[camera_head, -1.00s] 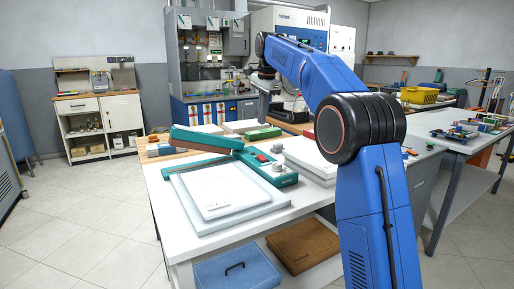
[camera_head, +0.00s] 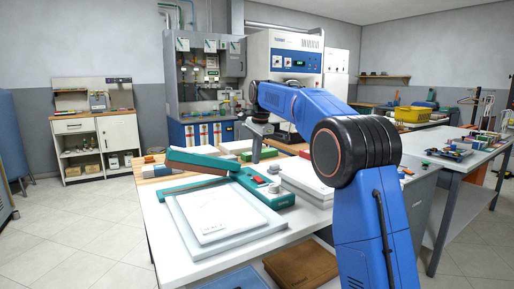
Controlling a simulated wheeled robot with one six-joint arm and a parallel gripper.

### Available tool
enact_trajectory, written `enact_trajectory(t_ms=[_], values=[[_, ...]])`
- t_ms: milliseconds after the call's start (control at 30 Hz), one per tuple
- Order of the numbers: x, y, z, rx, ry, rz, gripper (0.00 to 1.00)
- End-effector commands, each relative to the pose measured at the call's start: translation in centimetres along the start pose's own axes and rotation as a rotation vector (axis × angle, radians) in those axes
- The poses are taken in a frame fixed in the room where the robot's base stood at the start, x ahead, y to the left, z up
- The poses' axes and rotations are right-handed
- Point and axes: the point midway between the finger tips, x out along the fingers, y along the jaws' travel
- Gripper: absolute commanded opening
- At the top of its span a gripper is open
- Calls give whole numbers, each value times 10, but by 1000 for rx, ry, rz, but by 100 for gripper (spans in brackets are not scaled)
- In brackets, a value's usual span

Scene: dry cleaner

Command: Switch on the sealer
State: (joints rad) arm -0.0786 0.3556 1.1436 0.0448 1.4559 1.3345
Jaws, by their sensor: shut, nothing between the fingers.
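The sealer (camera_head: 232,178) is a long teal bar device on the white table (camera_head: 300,236), with its teal lid arm (camera_head: 203,162) raised at an angle at the left. A red switch (camera_head: 258,181) sits on its right part, beside a grey knob (camera_head: 274,187). I cannot tell which way the switch is tipped. My gripper (camera_head: 256,153) hangs at the end of my blue arm, behind and above the sealer in the picture, apart from the switch. It is small and dark here; it is shut and empty.
A white sheet on a pale pad (camera_head: 188,236) lies in front of the sealer. A white flat stack (camera_head: 310,180) lies right of it. A green block (camera_head: 258,154) and other boxes are behind. A brown case (camera_head: 300,268) is on the shelf below.

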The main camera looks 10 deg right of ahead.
Motion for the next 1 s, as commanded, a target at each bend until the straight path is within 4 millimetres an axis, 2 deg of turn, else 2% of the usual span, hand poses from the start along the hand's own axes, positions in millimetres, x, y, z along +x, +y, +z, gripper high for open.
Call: enact_trajectory(t_ms=[200,400,867,1000], values=[[36,0,0,0,0,2,0],[54,0,0,0,0,1,0],[60,0,0,0,0,0,0],[68,-3,0,0,0,1,0]])
